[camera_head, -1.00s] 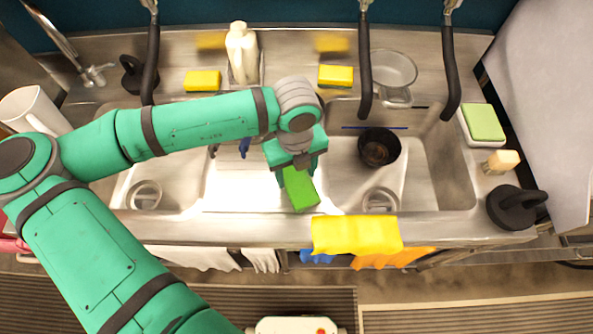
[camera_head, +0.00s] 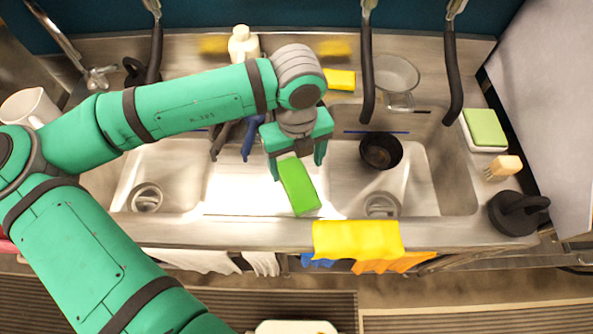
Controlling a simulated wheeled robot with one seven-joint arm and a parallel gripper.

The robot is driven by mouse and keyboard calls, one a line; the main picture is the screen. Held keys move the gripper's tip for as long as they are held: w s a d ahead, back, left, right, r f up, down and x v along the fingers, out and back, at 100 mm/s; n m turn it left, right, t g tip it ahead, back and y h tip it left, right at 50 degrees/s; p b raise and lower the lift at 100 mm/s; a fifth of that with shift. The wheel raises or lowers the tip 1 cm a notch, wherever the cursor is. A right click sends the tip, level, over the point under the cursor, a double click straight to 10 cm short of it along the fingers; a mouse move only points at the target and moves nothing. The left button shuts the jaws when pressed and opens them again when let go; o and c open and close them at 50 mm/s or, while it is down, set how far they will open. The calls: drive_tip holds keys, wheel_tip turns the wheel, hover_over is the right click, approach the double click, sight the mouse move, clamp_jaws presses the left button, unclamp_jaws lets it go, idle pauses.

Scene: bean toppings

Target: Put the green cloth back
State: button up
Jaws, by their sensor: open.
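The green cloth (camera_head: 299,188) lies over the strip between the two sink basins, near the front edge of the counter. My gripper (camera_head: 297,167) is above the cloth's far end. Its two fingers are spread, one on either side of the cloth's far end, and hold nothing. The gripper and wrist hide what lies just behind the cloth. I cannot tell how far the fingertips are above the cloth.
A yellow cloth (camera_head: 357,239) hangs over the front edge. A dark pot (camera_head: 380,151) sits in the right basin. A green pad on a white block (camera_head: 485,128), a brush (camera_head: 503,167) and a black round object (camera_head: 514,213) stand at the right. Black faucet hoses hang behind.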

sight(297, 178)
drive_tip(key=shift+r, duration=2.7)
